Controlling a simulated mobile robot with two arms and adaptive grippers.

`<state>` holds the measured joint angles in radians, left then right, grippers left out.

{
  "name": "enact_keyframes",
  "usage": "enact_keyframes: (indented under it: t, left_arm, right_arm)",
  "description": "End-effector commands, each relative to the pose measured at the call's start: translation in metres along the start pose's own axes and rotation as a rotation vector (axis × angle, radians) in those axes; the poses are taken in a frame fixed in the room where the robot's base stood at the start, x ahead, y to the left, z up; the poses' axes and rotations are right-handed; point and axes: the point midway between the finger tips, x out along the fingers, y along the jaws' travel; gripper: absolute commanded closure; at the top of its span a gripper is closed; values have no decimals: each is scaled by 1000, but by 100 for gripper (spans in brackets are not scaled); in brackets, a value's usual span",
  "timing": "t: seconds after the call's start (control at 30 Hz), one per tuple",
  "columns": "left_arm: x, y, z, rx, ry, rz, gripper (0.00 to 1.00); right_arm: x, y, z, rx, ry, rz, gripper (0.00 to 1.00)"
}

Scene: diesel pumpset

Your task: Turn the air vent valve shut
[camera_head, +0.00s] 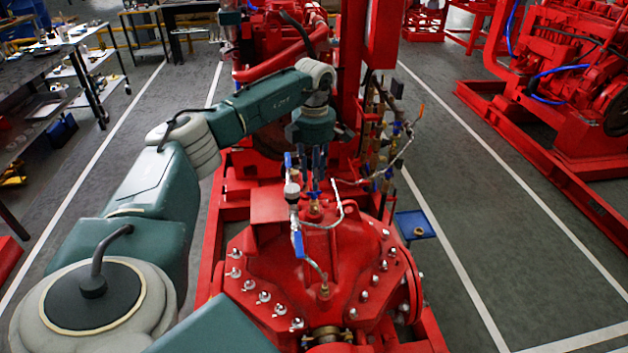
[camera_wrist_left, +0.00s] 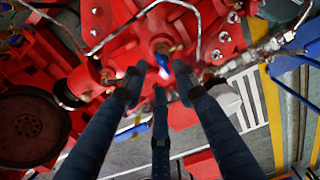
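My left gripper (camera_head: 316,178) points down over the red pump casing (camera_head: 345,245), just above a brass fitting (camera_head: 315,208) on its top. In the left wrist view, its three dark fingers (camera_wrist_left: 157,78) stand apart around a small brass valve with a blue handle (camera_wrist_left: 162,66), which I take to be the air vent valve. The fingertips are close to it; I cannot tell whether they touch it. The handle is partly hidden by the fingers. My right gripper is not in view.
Thin metal pipes with blue-handled valves (camera_head: 297,243) stand close to the gripper's left and front. More piping with a blue handle (camera_head: 389,173) is at the right. A red upright column (camera_head: 356,70) rises behind. Open floor (camera_head: 490,220) lies to the right.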

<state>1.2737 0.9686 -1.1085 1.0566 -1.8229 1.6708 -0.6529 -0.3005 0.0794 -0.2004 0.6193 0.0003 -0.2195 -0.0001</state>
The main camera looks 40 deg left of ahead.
Motion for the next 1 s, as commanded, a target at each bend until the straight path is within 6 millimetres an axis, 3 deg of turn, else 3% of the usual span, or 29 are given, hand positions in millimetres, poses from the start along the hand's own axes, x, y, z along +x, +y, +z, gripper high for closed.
enact_keyframes:
  t: [0.2,0.4,1.0]
  left_arm:
    - [-50,1,1,0,-5,3,71]
    - [-77,0,1,1,-3,2,71]
    - [-84,0,0,1,0,1,71]
  right_arm:
    - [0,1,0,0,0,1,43]
    - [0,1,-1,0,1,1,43]
    - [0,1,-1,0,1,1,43]
